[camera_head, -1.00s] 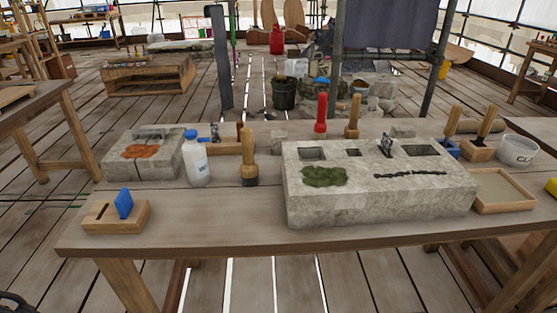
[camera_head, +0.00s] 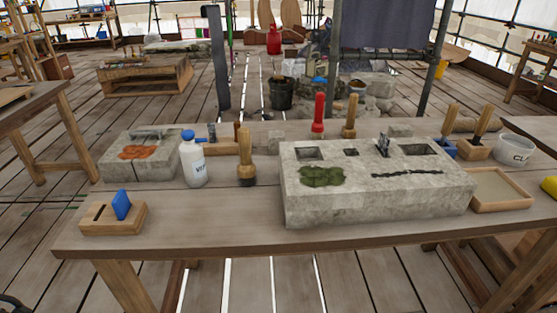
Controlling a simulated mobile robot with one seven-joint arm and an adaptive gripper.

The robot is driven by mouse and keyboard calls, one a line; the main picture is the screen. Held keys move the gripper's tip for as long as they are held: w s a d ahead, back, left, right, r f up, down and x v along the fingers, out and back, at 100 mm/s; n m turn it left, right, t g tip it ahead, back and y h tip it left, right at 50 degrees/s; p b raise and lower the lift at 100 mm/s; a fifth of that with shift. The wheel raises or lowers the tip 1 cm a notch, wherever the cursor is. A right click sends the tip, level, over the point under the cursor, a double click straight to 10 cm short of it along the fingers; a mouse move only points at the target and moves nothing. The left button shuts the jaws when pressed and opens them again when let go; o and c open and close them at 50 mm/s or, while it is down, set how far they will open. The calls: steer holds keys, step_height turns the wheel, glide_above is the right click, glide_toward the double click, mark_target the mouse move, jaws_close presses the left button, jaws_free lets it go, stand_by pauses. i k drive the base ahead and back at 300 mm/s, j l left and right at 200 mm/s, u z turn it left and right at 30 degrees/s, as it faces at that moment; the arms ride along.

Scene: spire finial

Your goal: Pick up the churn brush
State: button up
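A short wooden-handled brush (camera_head: 246,160) with a dark bristle end stands upright, bristles down, on the workbench (camera_head: 190,228), between the white bottle and the large stone block. A red-handled tool (camera_head: 319,113) and another wooden-handled tool (camera_head: 349,116) stand upright behind the block, their lower ends partly hidden. Two more wooden-handled brushes stand in holders at the right, one (camera_head: 451,122) in a blue holder and one (camera_head: 485,122) in a wooden block. I cannot tell for certain which is the churn brush. My gripper is not in view.
A white bottle (camera_head: 193,164) with a blue cap stands left of the nearest brush. The large stone block (camera_head: 375,205) fills the bench's right middle. A slotted wood block (camera_head: 112,218) with a blue card, a stained stone (camera_head: 138,157), a tray (camera_head: 500,190) and a tub (camera_head: 514,150) surround these.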

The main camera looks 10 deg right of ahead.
mark_target(246, 169)
steer(key=i+j+z, duration=0.1)
steer(key=i, duration=0.3)
steer(key=i+j, duration=0.1)
steer(key=i, duration=0.35)
